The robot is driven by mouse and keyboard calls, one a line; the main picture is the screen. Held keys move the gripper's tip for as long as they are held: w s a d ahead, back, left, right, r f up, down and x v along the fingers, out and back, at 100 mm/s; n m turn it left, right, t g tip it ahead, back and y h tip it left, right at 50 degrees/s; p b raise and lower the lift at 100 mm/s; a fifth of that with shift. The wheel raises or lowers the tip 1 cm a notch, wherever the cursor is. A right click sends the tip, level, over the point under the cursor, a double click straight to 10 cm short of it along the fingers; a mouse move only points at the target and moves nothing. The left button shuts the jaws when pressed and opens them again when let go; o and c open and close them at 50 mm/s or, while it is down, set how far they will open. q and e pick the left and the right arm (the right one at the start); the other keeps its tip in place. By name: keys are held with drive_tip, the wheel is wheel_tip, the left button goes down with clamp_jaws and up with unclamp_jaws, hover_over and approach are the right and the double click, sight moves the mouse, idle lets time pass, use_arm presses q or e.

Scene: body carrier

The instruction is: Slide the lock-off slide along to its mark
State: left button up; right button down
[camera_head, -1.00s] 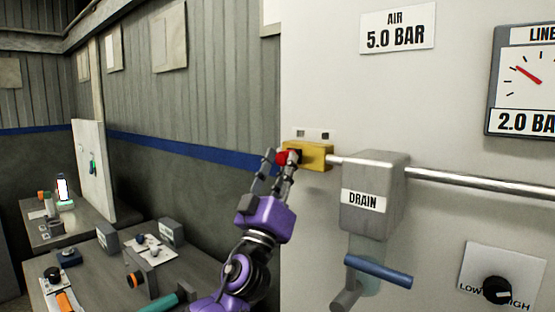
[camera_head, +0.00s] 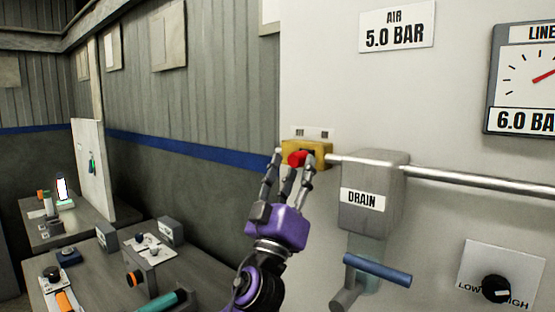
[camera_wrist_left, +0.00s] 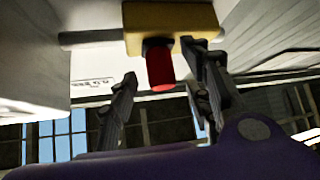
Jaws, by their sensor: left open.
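The lock-off slide is a red knob (camera_head: 298,159) on a yellow block (camera_head: 321,150), which sits on the metal pipe on the pale panel. My left gripper (camera_head: 291,162) is open, with one finger on each side of the knob. The left wrist view also shows the red knob (camera_wrist_left: 160,68) between the spread fingers, with a gap on both sides, and the yellow block (camera_wrist_left: 170,18) above it. My right gripper is not in view.
Right of the block are the grey DRAIN housing (camera_head: 373,190) with a blue handle (camera_head: 378,270), the pipe (camera_head: 470,180), a LOW/HIGH knob (camera_head: 496,289) and a gauge (camera_head: 525,80) reading 6.0 BAR. A bench (camera_head: 190,275) with several devices is at lower left.

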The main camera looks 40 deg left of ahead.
use_arm(q)
drive_tip(key=b+v, duration=0.1)
drive_tip(key=v, duration=0.5)
drive_tip(key=shift+b, duration=0.35)
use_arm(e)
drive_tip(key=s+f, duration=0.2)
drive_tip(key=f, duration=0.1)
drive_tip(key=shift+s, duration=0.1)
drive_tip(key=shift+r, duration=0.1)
